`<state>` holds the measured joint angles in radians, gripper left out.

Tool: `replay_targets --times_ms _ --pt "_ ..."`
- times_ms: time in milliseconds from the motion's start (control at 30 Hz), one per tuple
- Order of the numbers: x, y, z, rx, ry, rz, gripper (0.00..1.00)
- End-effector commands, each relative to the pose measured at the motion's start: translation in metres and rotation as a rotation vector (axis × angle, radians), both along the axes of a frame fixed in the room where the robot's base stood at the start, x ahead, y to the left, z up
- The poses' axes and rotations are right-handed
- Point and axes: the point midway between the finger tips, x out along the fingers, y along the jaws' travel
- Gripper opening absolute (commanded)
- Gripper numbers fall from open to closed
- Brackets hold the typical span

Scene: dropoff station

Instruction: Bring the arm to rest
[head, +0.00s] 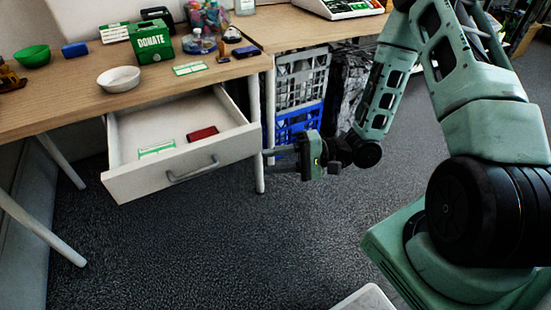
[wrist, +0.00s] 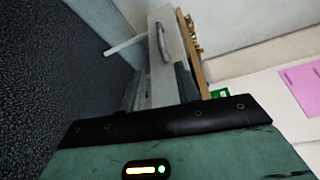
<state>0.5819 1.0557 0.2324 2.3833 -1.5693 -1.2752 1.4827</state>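My arm (head: 470,60) is green and black and reaches down and to the left from its base on the right in the head view. My gripper (head: 268,160) is in front of the table leg, just right of the open drawer, pointing left. In the wrist view my gripper (wrist: 158,88) shows two dark fingers set apart with nothing between them. It is open and empty. The white drawer (head: 184,178) is pulled out under the wooden desk (head: 60,100). It holds a dark red item (head: 202,133) and a green-and-white item (head: 157,149).
On the desk are a green donate box (head: 150,42), a white bowl (head: 118,79), a green bowl (head: 32,55) and a blue item (head: 75,49). Grey (head: 301,78) and blue (head: 299,122) crates stand under the table. The carpet (head: 200,250) in front is clear.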

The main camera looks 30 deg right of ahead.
Motion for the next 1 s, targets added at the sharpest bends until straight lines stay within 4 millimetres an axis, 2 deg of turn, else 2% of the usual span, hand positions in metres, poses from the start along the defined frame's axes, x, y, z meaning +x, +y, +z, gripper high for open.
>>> replay_targets --times_ms 400,500,567,700,800,900,1000 --pt "0.001 0.001 0.0 -0.003 -0.001 0.0 0.33" --pt "0.006 0.005 -0.002 -0.072 -0.028 0.007 0.33" --pt "0.013 0.011 -0.004 -0.168 -0.063 0.017 0.33" --pt "0.034 0.028 -0.009 -0.531 -0.196 0.067 0.33" --pt "0.042 0.038 -0.003 -0.812 -0.29 0.128 0.33" --pt "0.04 0.045 0.012 -1.055 -0.356 0.204 0.33" --pt "0.023 0.053 0.034 -1.255 -0.397 0.304 0.33"
